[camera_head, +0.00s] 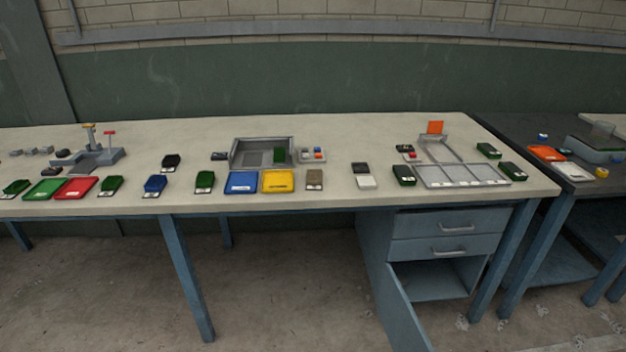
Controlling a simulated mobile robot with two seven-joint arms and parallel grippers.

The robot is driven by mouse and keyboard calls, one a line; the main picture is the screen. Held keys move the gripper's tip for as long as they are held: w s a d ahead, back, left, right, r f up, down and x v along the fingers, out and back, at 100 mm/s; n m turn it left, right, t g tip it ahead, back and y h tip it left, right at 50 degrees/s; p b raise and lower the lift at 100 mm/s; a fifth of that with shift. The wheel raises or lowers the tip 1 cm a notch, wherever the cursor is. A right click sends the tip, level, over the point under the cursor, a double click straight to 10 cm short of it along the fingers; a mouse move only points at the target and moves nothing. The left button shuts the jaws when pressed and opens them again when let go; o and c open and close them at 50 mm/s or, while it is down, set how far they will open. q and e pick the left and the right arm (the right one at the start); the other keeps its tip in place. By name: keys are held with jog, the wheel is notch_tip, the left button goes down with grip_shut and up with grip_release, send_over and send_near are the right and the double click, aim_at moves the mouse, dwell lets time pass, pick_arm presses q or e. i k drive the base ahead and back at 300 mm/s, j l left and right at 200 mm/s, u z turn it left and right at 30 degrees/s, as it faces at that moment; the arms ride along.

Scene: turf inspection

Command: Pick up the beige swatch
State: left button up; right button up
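A brownish-beige swatch (314,177) lies flat near the front of the long pale table, just right of the yellow tray (278,181). It has a small pale label at its front edge. A white swatch (366,182) lies farther right with a dark grey one (360,168) behind it. Neither of my grippers shows in the head view.
Left of the yellow tray are a blue tray (242,182) and several green, blue and black swatches. A grey open box (262,139) stands behind. A segmented grey tray (463,183) lies at right. Below, a cabinet door (405,305) hangs open.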

aim_at(314, 177)
jog(key=z, duration=0.8)
jog(key=i+j+z, duration=0.15)
jog(key=j+z, duration=0.35)
jog(key=i+j+z, duration=0.1)
jog(key=j+z, duration=0.65)
jog(key=j, duration=0.8)
jog(key=k, duration=0.05)
